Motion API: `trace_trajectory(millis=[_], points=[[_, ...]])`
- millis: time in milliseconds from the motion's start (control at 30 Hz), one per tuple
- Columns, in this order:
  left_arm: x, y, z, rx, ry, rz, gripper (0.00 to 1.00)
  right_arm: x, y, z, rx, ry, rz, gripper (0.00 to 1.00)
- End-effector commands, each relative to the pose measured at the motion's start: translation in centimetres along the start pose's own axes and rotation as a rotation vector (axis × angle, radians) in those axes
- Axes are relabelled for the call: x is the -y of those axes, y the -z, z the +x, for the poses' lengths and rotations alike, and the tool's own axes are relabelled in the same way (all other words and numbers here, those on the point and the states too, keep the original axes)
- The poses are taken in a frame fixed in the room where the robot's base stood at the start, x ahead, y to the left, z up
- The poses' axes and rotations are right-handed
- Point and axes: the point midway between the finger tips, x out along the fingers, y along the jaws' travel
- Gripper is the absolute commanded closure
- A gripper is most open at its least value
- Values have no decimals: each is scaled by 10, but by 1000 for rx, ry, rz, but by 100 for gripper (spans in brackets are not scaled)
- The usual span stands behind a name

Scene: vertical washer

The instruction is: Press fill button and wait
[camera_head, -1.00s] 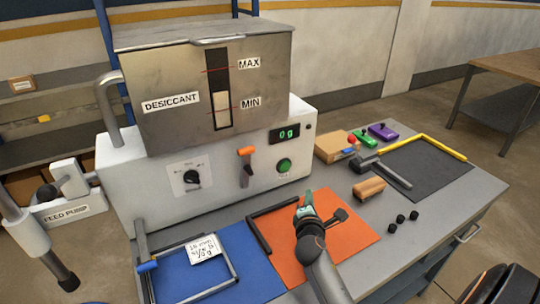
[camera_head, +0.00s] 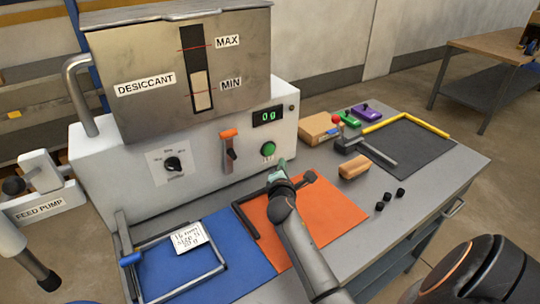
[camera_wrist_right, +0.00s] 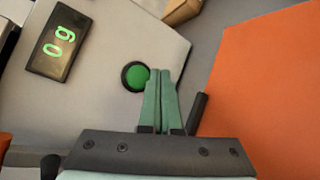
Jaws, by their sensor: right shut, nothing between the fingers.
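The fill button is most likely the round green button (camera_head: 268,149) on the white front of the desiccant machine (camera_head: 190,80); its small label is too small to read. It also shows in the right wrist view (camera_wrist_right: 135,76), just beyond my fingertips. My right gripper (camera_head: 279,165) is shut and empty, a little below and right of the button. In the right wrist view its green fingers (camera_wrist_right: 161,74) are together, the tips overlapping the button's right edge; I cannot tell whether they touch it. The display (camera_head: 267,115) reads 0 g. My left gripper is not in view.
An orange mat (camera_head: 330,205) and a blue mat (camera_head: 235,245) lie in front. A wooden block (camera_head: 354,166) and small black pieces lie to the right.

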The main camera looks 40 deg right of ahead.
Motion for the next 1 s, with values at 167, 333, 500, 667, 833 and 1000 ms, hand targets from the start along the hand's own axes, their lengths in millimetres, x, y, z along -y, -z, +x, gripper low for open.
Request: trace_trajectory(millis=[167,333,500,667,833,1000], points=[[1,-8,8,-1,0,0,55,-8,10,18,0,0,0,100],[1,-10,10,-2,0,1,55,-14,15,26,-1,0,-1,100],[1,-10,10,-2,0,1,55,-16,15,28,0,0,-1,100],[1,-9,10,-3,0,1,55,-16,15,28,0,0,-1,100],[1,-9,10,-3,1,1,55,-16,15,28,0,0,0,100],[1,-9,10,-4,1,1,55,-16,15,28,-1,0,0,100]])
